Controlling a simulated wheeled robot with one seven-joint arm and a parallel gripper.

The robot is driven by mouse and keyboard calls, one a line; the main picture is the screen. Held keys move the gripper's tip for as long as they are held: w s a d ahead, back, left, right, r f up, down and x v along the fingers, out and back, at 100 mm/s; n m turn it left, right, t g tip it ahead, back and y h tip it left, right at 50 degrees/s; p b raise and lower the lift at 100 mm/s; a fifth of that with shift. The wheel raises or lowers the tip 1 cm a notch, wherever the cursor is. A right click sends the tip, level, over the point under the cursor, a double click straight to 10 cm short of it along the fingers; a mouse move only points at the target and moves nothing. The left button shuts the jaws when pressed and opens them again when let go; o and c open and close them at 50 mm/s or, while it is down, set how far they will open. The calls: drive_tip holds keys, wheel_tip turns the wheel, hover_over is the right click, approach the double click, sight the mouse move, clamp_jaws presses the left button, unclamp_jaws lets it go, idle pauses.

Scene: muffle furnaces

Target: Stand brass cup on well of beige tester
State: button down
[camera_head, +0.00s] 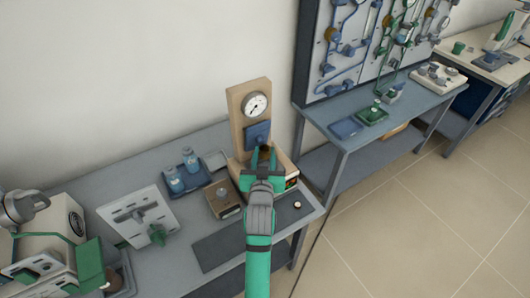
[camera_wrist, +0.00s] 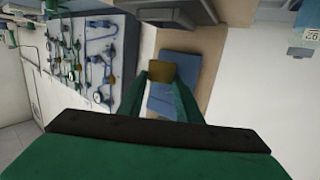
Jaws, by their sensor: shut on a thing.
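The beige tester (camera_head: 237,118) stands at the back right of the grey bench. It has a tall upright panel with a round dial gauge (camera_head: 256,105) and a blue block (camera_head: 257,134) below it. My gripper (camera_head: 264,155) is in front of the blue block, above the tester's base. It is shut on the brass cup (camera_wrist: 157,72), which shows between the fingertips in the wrist view. In the head view only a small dark part of the cup (camera_head: 266,149) shows. My gripper and arm hide the well, so I cannot tell whether the cup touches it.
A small brown box device (camera_head: 222,198) stands left of my gripper. Further left are a blue tray (camera_head: 178,188) with two jars and a white panel device (camera_head: 139,215). A dark mat (camera_head: 215,250) lies at the front. A blue bench (camera_head: 400,115) stands to the right.

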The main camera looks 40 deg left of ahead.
drive_tip(key=shift+f, duration=0.65)
drive_tip(key=shift+w+d+f, duration=0.1)
drive_tip(key=shift+d+f, duration=0.1)
drive_tip(key=shift+f, duration=0.35)
drive_tip(key=shift+a+f, duration=0.2)
drive_tip(key=shift+f, duration=0.95)
drive_tip(key=shift+s+f, duration=0.2)
drive_tip(key=shift+f, duration=0.5)
drive_tip(key=shift+w, duration=0.1)
drive_tip(key=c, duration=1.2)
unclamp_jaws()
drive_tip(key=shift+d, duration=0.1)
drive_tip(key=v, duration=1)
drive_tip(key=shift+s+d, duration=0.2)
drive_tip(key=shift+s, duration=0.15)
